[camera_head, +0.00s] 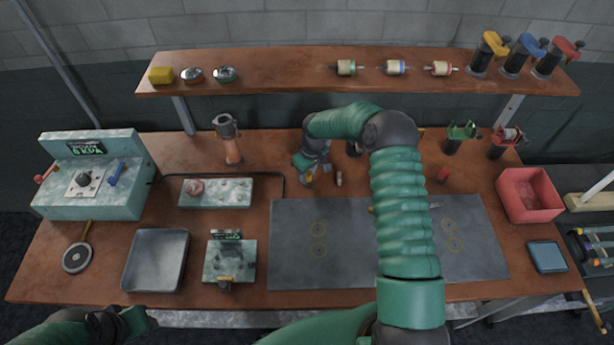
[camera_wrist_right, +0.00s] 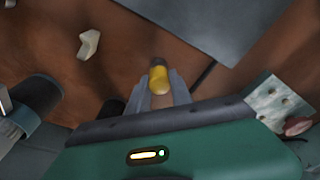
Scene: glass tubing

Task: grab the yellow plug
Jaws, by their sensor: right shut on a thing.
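The yellow plug (camera_wrist_right: 160,82), a small rounded yellow piece with a darker end, shows in the right wrist view between the fingertips of my right gripper (camera_wrist_right: 161,92). The gripper is shut on it. In the head view my right gripper (camera_head: 308,170) reaches down over the back middle of the brown bench, behind the grey mat; I cannot make out the plug there. My left gripper (camera_head: 140,320) is at the lower left in front of the bench, dark, and its fingers cannot be read.
A pale small piece (camera_head: 338,179) lies beside the right gripper. The grey mat (camera_head: 290,262) is in front of it, and a plate with a pinkish lump (camera_head: 243,193) is to its left. A tube-like stand (camera_head: 229,140) and the shelf (camera_head: 290,74) are behind. A red bin (camera_head: 530,192) is at right.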

